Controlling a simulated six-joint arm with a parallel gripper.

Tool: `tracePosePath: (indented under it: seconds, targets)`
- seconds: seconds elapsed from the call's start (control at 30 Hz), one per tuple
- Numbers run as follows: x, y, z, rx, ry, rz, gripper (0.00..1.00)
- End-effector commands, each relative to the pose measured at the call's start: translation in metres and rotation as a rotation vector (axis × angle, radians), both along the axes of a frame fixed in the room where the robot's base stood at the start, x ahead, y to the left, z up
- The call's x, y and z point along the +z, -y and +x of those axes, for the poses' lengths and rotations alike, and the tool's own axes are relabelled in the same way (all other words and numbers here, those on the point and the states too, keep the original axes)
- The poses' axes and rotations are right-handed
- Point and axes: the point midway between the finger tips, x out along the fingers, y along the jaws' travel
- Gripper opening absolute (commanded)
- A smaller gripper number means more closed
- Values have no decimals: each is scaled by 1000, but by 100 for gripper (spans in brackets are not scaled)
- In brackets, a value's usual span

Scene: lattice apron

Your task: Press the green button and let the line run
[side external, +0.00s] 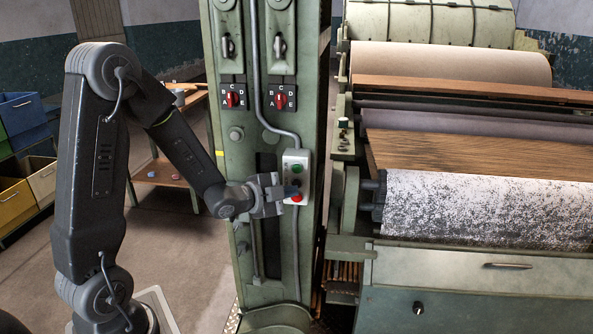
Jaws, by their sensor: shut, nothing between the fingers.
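The green button (296,169) is on a small light grey control box fixed to the green machine column. A red button (297,198) sits at the bottom of the same box (303,156). My gripper (290,190) is shut and empty, its fingertips in front of the lower half of the box, below the green button and just above the red one. The fingers partly hide the middle of the box. I cannot tell whether the fingertips touch it. The line's machine (375,250) stands right of the column, with a speckled white roller (480,208).
Two red rotary selectors (233,99) (280,98) and levers sit higher on the column. A conduit (262,90) runs down to the box. Storage bins (22,110) and a low wooden shelf stand at the left. The floor (180,250) left of the column is open.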

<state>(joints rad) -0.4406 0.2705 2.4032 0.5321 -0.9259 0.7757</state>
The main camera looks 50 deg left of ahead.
Motion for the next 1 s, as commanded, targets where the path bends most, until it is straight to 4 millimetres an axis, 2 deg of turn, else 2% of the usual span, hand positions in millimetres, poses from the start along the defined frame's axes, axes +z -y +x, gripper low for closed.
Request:
tracePosePath:
  seconds: [0.53,1.0]
  targets:
    - [0,-49,49,0,1,1,0]
    - [0,-57,56,0,-1,0,0]
